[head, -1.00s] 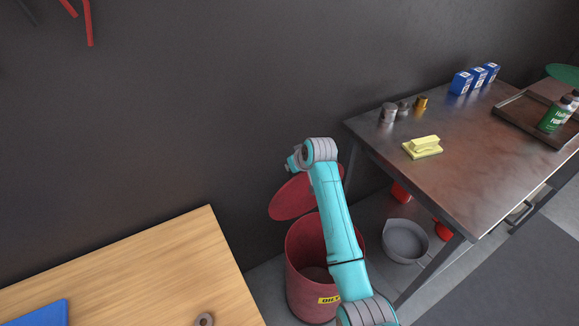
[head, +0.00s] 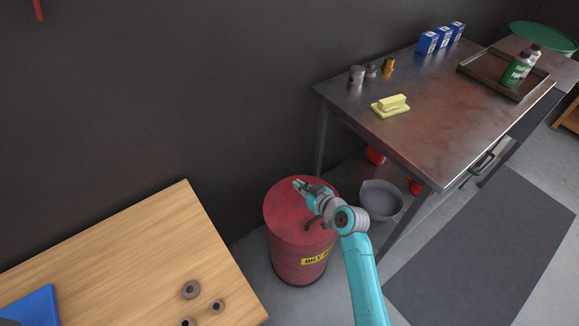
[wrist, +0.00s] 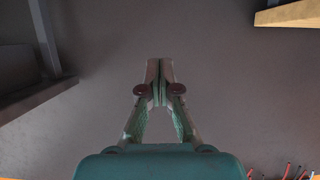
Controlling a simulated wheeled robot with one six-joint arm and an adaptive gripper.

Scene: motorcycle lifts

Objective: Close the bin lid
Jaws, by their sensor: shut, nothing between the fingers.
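The red bin (head: 296,258) stands on the floor between the wooden table and the metal workbench, with a yellow label on its front. Its red lid (head: 285,208) lies flat over the top, and no opening shows. My gripper (head: 298,184) is over the lid, with its fingers towards the lid's far side; I cannot tell whether it touches the lid. Part of the lid is hidden by my gripper and wrist. In the wrist view my gripper (wrist: 160,64) has its fingers together with nothing between them, and the bin is not seen there.
A wooden table (head: 150,245) with several metal rings is at left. A metal workbench (head: 440,130) with a yellow block, small cans and a tray is at right. A grey bucket (head: 380,200) stands on the floor right of the bin. The dark wall is behind.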

